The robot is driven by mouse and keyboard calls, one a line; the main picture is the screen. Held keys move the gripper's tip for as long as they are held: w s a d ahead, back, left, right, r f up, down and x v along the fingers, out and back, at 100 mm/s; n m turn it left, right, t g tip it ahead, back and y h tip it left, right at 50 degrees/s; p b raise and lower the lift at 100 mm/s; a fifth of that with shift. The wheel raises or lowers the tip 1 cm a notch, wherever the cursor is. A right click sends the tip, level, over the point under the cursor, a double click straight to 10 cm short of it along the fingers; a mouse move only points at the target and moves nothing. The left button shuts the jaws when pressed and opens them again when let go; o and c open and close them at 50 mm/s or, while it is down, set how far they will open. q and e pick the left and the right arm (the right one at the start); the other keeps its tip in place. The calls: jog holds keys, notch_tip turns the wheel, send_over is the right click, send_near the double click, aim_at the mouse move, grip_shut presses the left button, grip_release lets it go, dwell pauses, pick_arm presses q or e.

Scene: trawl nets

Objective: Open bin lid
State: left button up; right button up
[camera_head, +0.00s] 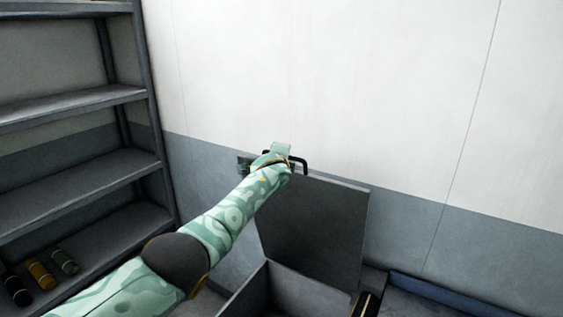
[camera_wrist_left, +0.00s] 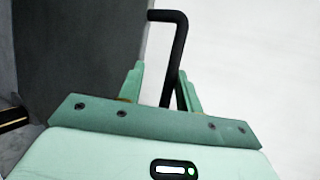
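The grey bin (camera_head: 300,292) stands at the lower middle of the head view, with its lid (camera_head: 318,228) raised nearly upright, so the bin is open. A black bar handle (camera_head: 303,163) is at the lid's top edge. My left gripper (camera_head: 280,153) is at this handle. In the left wrist view, the handle (camera_wrist_left: 180,32) passes between the fingers of my left gripper (camera_wrist_left: 160,78), close to the right finger, with a gap to the left finger. The fingers are apart. The lid (camera_wrist_left: 85,45) fills the upper left there. My right gripper is not in view.
A grey shelf unit (camera_head: 90,185) stands at the left, with several small cylinders (camera_head: 40,274) on a low shelf. The wall (camera_head: 350,80) is behind the lid. A dark item with a gold stripe (camera_head: 367,302) sits right of the bin, near a blue ledge (camera_head: 450,292).

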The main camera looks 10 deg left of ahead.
pick_arm(q)
jog(key=shift+s, duration=0.1)
jog(key=a+p+v, duration=0.1)
jog(key=p+v, duration=0.1)
jog(key=v, duration=1.4)
jog(key=shift+d+p, duration=0.3)
jog(key=shift+d, duration=0.1)
